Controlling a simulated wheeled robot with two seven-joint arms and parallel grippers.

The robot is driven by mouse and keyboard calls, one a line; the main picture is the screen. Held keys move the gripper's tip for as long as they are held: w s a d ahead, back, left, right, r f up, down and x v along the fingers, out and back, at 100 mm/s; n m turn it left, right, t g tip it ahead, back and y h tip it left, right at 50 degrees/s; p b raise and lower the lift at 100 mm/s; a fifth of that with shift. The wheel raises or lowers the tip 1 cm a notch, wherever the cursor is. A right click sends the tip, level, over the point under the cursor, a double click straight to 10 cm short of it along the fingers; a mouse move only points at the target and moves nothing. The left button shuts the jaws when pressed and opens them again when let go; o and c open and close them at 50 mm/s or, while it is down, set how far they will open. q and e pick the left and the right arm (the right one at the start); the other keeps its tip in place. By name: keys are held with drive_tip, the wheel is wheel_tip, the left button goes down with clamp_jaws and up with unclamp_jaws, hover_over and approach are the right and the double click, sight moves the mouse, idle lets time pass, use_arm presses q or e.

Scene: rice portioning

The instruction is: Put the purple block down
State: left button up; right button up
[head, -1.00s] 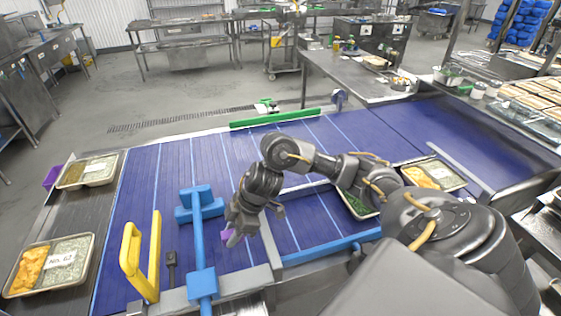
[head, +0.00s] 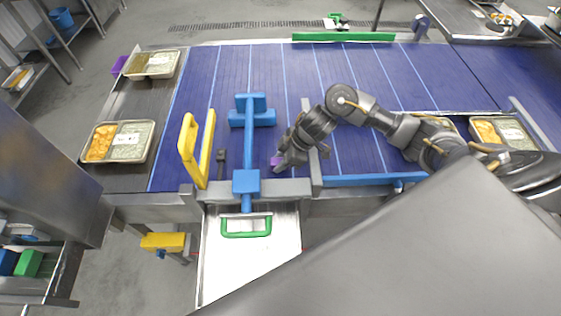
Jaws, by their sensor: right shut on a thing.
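A purple block (head: 276,161) shows as a small patch at the fingers of my right gripper (head: 280,166). The gripper is shut on it, low over the blue conveyor belt (head: 350,75) near its front edge, right of the blue T-shaped tool. The fingers and hand hide most of the block; I cannot tell whether it touches the belt. Another purple piece (head: 119,65) sits at the far left, beside a food tray (head: 152,77). My left gripper is not in view.
A blue T-shaped tool (head: 250,150) and a yellow handle (head: 187,147) stand close left of my right gripper. Filled trays lie at the left (head: 118,160) and right (head: 523,143). A green bar (head: 343,37) lies along the belt's far edge.

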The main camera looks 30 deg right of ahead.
drive_tip(key=shift+f, duration=0.5)
drive_tip(key=o, duration=1)
drive_tip(key=shift+f, duration=0.15)
drive_tip(key=shift+r, duration=0.25)
drive_tip(key=v, duration=1.2)
